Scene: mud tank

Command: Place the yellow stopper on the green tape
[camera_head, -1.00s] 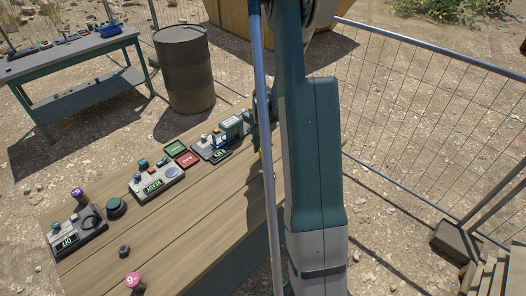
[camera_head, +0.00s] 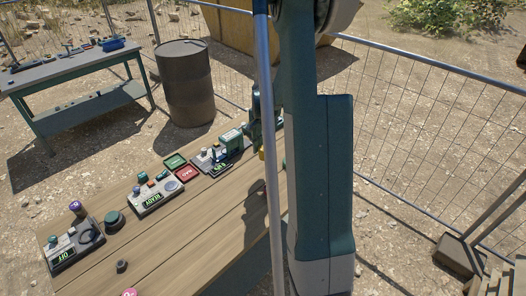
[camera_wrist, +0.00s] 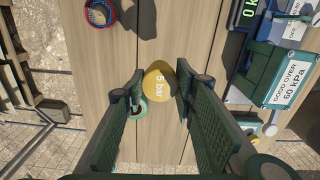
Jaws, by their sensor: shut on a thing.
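The yellow stopper (camera_wrist: 160,80), marked "5 bar", is between the two fingers of my gripper (camera_wrist: 161,92) in the wrist view. The gripper is shut on it. A bit of yellow stopper (camera_head: 261,154) also shows in the head view, low beside my arm at the right part of the bench. A green ring (camera_wrist: 140,112), which looks like the green tape, lies close to the stopper in the wrist view, partly covered by the left finger. I cannot tell the height of the stopper above the bench. My arm hides much of this spot in the head view.
The wooden bench (camera_head: 185,245) carries several grey devices, including one with a green box (camera_head: 231,139); it stands right of my gripper in the wrist view (camera_wrist: 281,75). A red and blue ring (camera_wrist: 100,13) lies at upper left there. Bare wood lies between.

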